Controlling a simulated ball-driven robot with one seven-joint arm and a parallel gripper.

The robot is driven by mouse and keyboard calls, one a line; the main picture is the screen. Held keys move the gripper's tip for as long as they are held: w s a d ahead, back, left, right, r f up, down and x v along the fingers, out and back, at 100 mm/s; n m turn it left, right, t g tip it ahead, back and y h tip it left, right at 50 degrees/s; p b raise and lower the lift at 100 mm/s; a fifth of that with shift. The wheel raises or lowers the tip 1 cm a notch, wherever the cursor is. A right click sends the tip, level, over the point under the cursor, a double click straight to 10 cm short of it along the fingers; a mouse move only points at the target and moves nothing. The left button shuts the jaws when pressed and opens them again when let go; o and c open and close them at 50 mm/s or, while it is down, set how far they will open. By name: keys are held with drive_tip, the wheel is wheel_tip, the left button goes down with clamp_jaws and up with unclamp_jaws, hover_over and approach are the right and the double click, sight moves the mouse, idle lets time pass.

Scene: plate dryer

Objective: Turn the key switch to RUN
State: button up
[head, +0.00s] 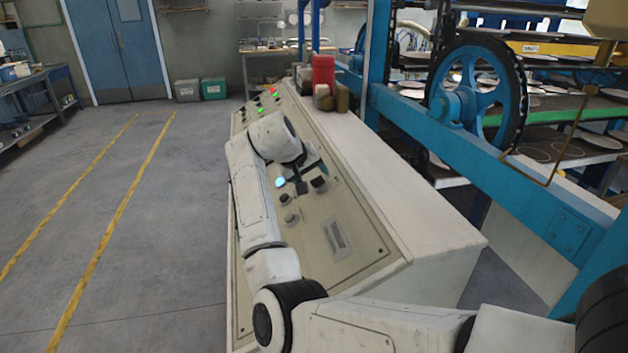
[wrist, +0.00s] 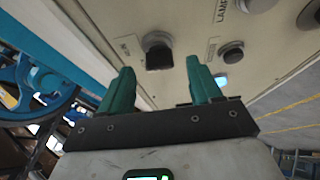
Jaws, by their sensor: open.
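A dark knob-like switch (wrist: 158,50) on a round collar sits on the beige panel in the wrist view. I take it for the key switch, but its small label is too blurred to read, and I cannot tell which position it points to. It also shows as a dark knob (head: 319,183) in the head view. My gripper (wrist: 160,67) has two green fingers spread apart, with nothing between them. The switch lies just beyond and between the fingertips in the picture; I see no contact. In the head view my arm's end partly hides the gripper.
A lit blue button (wrist: 221,82) is close beside the right finger. Other round controls (wrist: 232,52) share the sloped panel (head: 365,250). A blue frame with a large wheel (head: 478,92) stands right of the console. The floor (head: 150,240) on the left is open.

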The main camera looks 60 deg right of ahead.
drive_tip(key=b+v, duration=0.1)
drive_tip(key=v, duration=0.7)
